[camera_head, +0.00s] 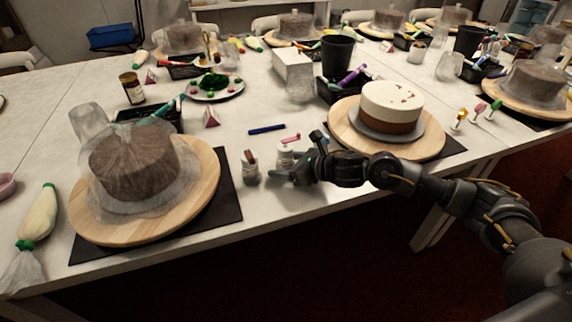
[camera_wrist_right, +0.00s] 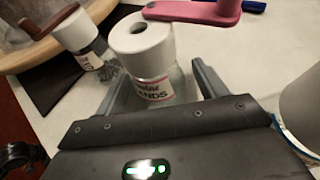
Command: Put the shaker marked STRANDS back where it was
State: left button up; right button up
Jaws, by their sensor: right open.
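The shaker marked STRANDS (camera_head: 285,155) stands upright on the white table between the two cake turntables. In the right wrist view the shaker (camera_wrist_right: 143,50) shows a white lid with a dark hole and a label ending in "ANDS". My right gripper (camera_head: 290,177) is low over the table at the shaker. In the right wrist view its fingers (camera_wrist_right: 160,82) are apart, with the shaker standing between them. I cannot tell whether either finger touches it. My left gripper is not in view.
A second shaker (camera_head: 250,168) stands close on the left, beside the left turntable (camera_head: 207,195). A pink-handled tool (camera_head: 291,138) and a blue pen (camera_head: 267,129) lie behind. The right turntable (camera_head: 425,147) with a white-topped cake is near my right forearm. Table front right of the shakers is fairly clear.

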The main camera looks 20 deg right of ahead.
jog(key=shift+s+d+r, duration=0.25)
jog(key=shift+s+d, duration=0.1)
jog(key=v, duration=0.9)
jog(key=shift+s+d+b, duration=0.15)
jog(key=shift+s+b, duration=0.1)
jog(key=shift+b, duration=0.1)
jog(key=shift+s+d+r, duration=0.35)
jog(key=shift+s, duration=0.05)
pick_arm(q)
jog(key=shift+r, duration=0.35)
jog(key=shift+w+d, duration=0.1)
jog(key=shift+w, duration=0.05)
